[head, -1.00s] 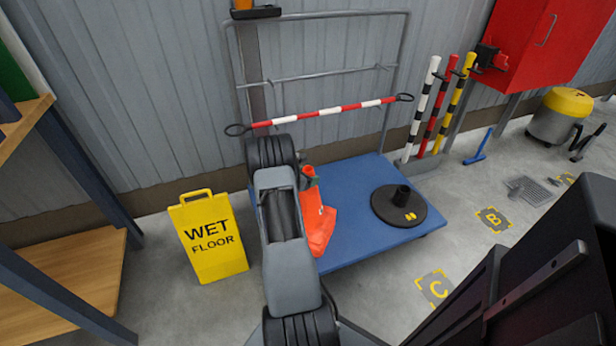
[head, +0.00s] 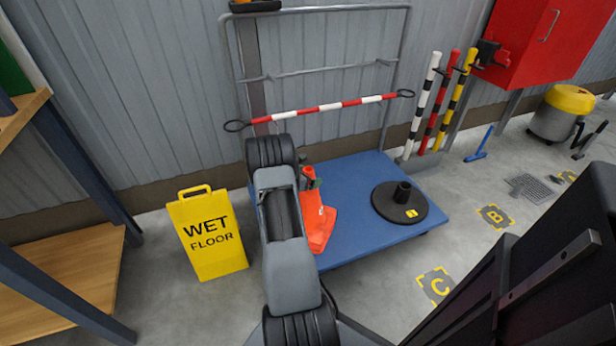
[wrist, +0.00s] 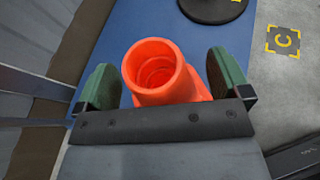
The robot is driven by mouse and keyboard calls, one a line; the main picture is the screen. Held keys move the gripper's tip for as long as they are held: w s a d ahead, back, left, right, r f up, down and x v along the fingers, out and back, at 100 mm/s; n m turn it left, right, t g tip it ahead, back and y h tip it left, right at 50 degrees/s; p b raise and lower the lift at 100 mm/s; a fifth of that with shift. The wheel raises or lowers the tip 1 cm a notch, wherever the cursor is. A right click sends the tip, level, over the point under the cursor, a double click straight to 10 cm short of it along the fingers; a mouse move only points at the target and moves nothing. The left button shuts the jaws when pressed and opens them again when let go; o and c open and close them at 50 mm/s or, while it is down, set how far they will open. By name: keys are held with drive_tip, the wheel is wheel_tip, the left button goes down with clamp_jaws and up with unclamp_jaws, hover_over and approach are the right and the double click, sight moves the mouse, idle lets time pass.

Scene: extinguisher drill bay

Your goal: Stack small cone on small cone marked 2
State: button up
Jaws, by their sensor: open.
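An orange cone (head: 320,222) stands on the blue platform cart, partly hidden behind my arm in the head view. In the wrist view the cone (wrist: 160,80) shows its open round top from above, with a ringed hollow inside. My gripper (wrist: 164,75) is open, with one green finger on each side of the cone's top. A gap shows at the left finger; the right finger is close to the cone, and contact is unclear. I cannot read a number on this cone, and I cannot make out a second cone.
The blue cart (head: 360,175) also bears a black round base (head: 385,208) with a socket. A red-and-white bar (head: 330,107) hangs across the cart's frame behind. A yellow wet-floor sign (head: 207,240) stands left of the cart. Striped posts (head: 425,105) stand at the right.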

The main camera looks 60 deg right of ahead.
drive_tip(key=p+v, duration=0.3)
drive_tip(key=v, duration=1)
drive_tip(key=shift+a+r, duration=0.2)
drive_tip(key=shift+a, duration=0.15)
drive_tip(key=shift+w, duration=0.15)
drive_tip(key=s+a+f+m+g+y, duration=0.2)
drive_tip(key=s+a+m+y, duration=0.1)
drive_tip(key=s+a+m, duration=0.15)
drive_tip(key=s+a+r+m+y+p, duration=0.2)
drive_tip(key=a+r+m+y+p, duration=0.1)
drive_tip(key=a+r+m+p, duration=0.25)
drive_tip(key=a+r+m+t+y+p, duration=0.1)
drive_tip(key=a+r+t+y+p, duration=0.1)
drive_tip(key=a+r+p, duration=0.4)
drive_tip(key=s+a+r+m+t+y+p, duration=0.1)
drive_tip(key=a+r+t+p, duration=0.3)
drive_tip(key=a+r, duration=0.8)
drive_tip(key=s+a+r+m+t+y+p, duration=0.1)
drive_tip(key=a+r+p, duration=0.8)
drive_tip(key=r, duration=1.3)
drive_tip(key=a+m+t+y, duration=0.1)
drive_tip(key=t+y, duration=0.1)
drive_tip(key=y, duration=0.1)
drive_tip(key=shift+s+m, duration=0.25)
drive_tip(key=shift+m, duration=0.15)
drive_tip(key=shift+r, duration=0.1)
